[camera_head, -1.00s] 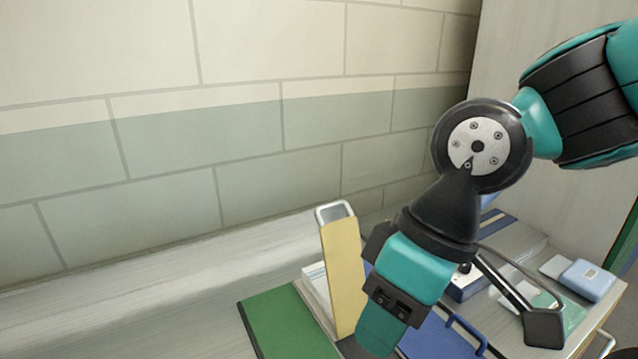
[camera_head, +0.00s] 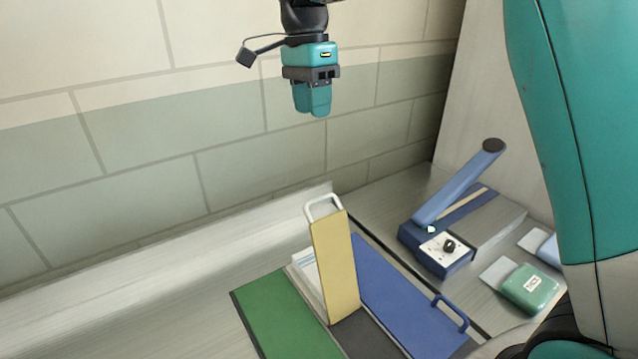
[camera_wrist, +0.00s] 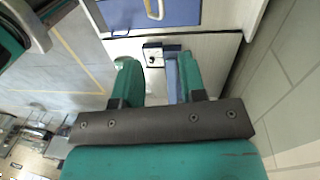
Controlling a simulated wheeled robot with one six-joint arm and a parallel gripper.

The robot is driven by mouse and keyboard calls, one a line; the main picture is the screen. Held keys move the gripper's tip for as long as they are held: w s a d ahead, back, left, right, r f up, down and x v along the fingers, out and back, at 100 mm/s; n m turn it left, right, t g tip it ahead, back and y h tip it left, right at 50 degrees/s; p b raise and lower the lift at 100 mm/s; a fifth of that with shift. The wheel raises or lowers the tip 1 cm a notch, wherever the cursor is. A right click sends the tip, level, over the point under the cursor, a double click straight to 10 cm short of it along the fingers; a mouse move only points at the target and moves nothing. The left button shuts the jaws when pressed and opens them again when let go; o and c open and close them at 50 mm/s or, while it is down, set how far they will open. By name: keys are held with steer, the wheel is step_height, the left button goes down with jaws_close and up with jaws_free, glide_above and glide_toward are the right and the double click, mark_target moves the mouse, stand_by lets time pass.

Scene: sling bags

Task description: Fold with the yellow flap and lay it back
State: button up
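The yellow flap (camera_head: 336,268) stands nearly upright, with a pale handle (camera_head: 323,205) at its top edge. A green panel (camera_head: 285,318) lies flat to its left and a blue panel (camera_head: 405,295) with a blue handle to its right. A white stack of sheets shows partly behind the flap. My gripper (camera_head: 312,112) hangs high in front of the wall, well above and apart from the flap. In the wrist view the fingers (camera_wrist: 158,75) are apart with nothing held between them. The blue panel (camera_wrist: 185,12) and a pale handle (camera_wrist: 154,9) show at its top edge.
A blue device (camera_head: 436,250) with a dial and a raised blue lever (camera_head: 460,186) stands at the right. A green pouch-like item (camera_head: 530,288) lies nearer. The wall (camera_head: 230,110) rises behind; the bench left of the green panel is clear.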

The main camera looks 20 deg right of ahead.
steer(key=f+p, duration=0.1)
steer(key=f, duration=0.4)
steer(key=s+f+p, duration=0.1)
steer(key=f, duration=0.5)
steer(key=s+f+p, duration=0.1)
steer(key=f+p, duration=0.1)
steer(key=f, duration=0.4)
steer(key=shift+s+d, duration=0.15)
steer(key=shift+d, duration=0.15)
jaws_close()
